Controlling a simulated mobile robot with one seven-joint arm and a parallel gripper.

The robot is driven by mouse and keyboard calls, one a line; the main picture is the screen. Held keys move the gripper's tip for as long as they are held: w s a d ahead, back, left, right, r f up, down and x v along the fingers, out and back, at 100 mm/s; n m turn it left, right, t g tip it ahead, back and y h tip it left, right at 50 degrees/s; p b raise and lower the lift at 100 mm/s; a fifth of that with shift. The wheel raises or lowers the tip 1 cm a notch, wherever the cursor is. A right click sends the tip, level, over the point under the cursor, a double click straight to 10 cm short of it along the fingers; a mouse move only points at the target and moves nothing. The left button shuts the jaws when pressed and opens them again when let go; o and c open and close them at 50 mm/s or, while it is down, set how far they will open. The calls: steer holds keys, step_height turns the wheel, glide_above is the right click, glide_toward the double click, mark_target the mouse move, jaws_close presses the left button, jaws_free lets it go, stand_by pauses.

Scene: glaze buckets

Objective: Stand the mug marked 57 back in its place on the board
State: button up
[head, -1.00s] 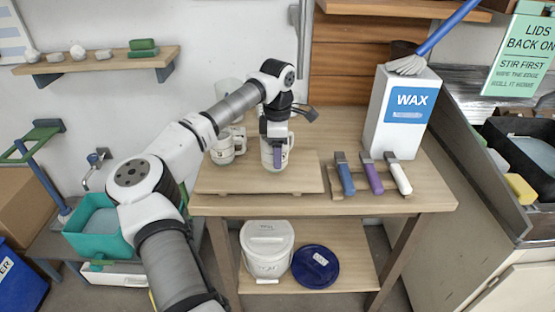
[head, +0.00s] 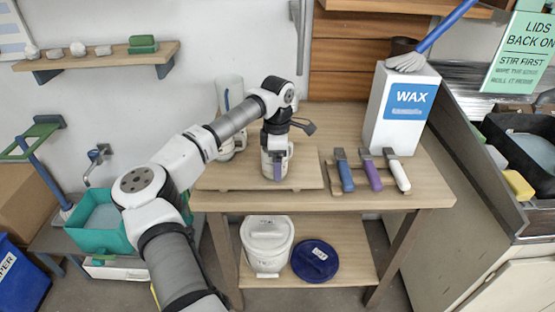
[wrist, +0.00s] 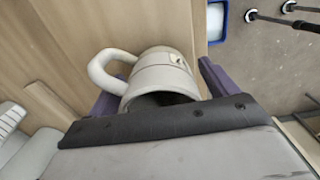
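A pale mug (head: 267,163) is upright between the fingers of my gripper (head: 277,168), over or on the right part of the wooden board (head: 225,182) on the table. Whether its base touches the board I cannot tell. In the wrist view the mug (wrist: 165,75) shows its rounded handle on the left and a small dark mark on its side, too small to read. The purple fingers of my gripper (wrist: 160,92) lie on both sides of the mug, and it appears shut on it. A second pale mug (head: 226,150) stands at the board's back left, partly hidden by my arm.
A tall white vessel (head: 229,92) stands behind my arm. Right of the board, several handled tools (head: 372,174) lie on a wooden rack. A white WAX box (head: 400,115) stands behind them. A white bucket (head: 267,250) and blue lid (head: 315,262) are on the shelf below.

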step_height(320, 180, up, 12)
steer(key=b, duration=0.2)
steer(key=shift+r+b, duration=0.15)
steer(key=shift+b, duration=0.2)
steer(key=shift+d, duration=0.1)
